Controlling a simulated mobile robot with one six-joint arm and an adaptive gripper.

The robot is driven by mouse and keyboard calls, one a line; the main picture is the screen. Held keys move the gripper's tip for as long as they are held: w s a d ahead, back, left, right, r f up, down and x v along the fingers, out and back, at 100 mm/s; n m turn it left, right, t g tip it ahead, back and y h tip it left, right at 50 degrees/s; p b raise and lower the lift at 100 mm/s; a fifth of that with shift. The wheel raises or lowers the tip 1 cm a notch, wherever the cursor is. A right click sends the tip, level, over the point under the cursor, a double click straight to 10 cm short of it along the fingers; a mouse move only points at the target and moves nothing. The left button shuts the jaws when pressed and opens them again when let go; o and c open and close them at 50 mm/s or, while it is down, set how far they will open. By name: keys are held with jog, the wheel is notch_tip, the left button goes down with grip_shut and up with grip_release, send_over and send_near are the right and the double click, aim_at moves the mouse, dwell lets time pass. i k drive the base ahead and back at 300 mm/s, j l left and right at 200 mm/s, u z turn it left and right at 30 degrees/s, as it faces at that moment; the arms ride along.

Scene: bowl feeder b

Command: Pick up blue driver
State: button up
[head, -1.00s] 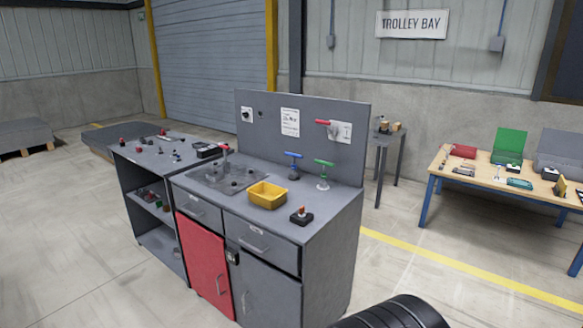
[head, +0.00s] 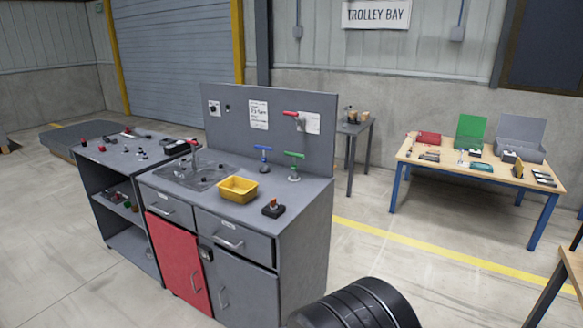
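The blue driver (head: 263,157) has a T-shaped blue handle and stands upright at the back of the grey workbench (head: 225,215), close to the back panel. A similar green-handled driver (head: 294,164) stands just to its right. The blue driver's lower end is too small to make out clearly. My gripper is not in view; only a dark rounded part of my arm shows at the bottom.
A red-handled switch (head: 294,115) projects from the back panel (head: 268,120). A wooden-topped table (head: 411,155) stands right; floor between is clear.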

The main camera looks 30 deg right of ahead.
aim_at(264, 168)
jog(key=i+l, duration=0.15)
jog(key=i, duration=0.35)
jog(key=i+l, duration=0.2)
jog(key=i, duration=1.3)
jog(key=k+j+u, duration=0.15)
jog(key=k+u, duration=0.25)
jog(key=k, duration=0.25)
jog(key=l+u, duration=0.5)
jog(key=k+l+u, duration=0.1)
jog(key=l+u, duration=0.4)
jog(key=k+l, duration=0.1)
jog(key=l, duration=0.35)
jog(key=k+l, duration=0.1)
jog(key=l, duration=0.3)
jog(key=k+l, duration=0.1)
jog(key=l, duration=0.35)
jog(key=k+l, duration=0.1)
jog(key=l, duration=0.35)
jog(key=k+l, duration=0.1)
jog(key=l, duration=0.35)
